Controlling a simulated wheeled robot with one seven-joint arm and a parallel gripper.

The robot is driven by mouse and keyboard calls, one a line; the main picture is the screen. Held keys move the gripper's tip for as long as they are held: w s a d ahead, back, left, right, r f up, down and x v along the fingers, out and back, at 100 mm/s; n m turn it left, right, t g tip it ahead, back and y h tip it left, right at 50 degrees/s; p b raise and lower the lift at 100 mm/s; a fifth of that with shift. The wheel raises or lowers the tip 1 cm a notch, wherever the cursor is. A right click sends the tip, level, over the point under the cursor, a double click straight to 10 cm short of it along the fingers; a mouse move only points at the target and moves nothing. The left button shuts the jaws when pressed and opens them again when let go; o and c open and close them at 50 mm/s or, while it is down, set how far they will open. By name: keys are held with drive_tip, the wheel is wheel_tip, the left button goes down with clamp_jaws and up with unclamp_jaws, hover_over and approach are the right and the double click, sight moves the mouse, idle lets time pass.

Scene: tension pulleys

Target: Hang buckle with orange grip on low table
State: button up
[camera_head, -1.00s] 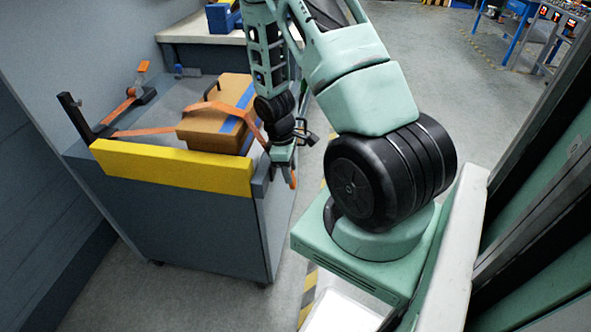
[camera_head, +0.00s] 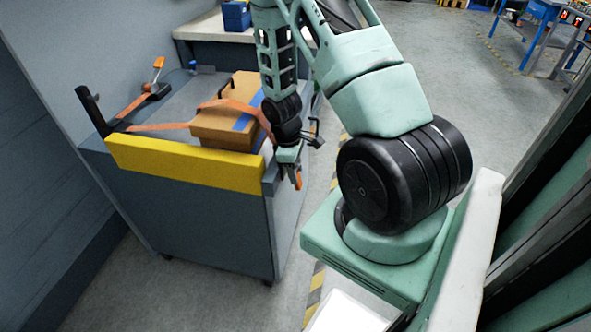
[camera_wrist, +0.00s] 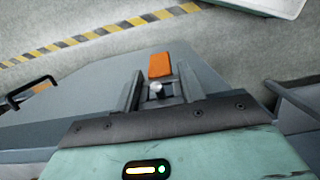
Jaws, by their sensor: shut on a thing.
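The buckle with the orange grip (camera_wrist: 160,66) shows between my gripper's fingers in the wrist view, with a small metal part below the orange. In the head view its orange grip (camera_head: 298,181) points down beside the right side of the low table (camera_head: 215,215). My gripper (camera_head: 288,163) is shut on the buckle near the table's front right corner. An orange strap (camera_head: 160,127) runs from the table's left side over the cardboard box (camera_head: 225,125) towards my gripper. Whether the buckle touches the table edge cannot be told.
A yellow bar (camera_head: 185,163) lines the table's front edge. A black post (camera_head: 92,108) stands at its left corner. Another orange-handled buckle (camera_head: 157,75) lies at the back left. A blue bin (camera_head: 236,16) sits on a counter behind.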

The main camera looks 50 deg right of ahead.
drive_tip(key=o, duration=1.1)
drive_tip(key=shift+c, duration=0.2)
wheel_tip(320, 180, up, 17)
drive_tip(key=w+a+p, duration=0.1)
drive_tip(key=w+p, duration=0.1)
drive_tip(key=shift+w+p, duration=0.3)
drive_tip(key=shift+p, duration=0.1)
drive_tip(key=shift+r, duration=0.1)
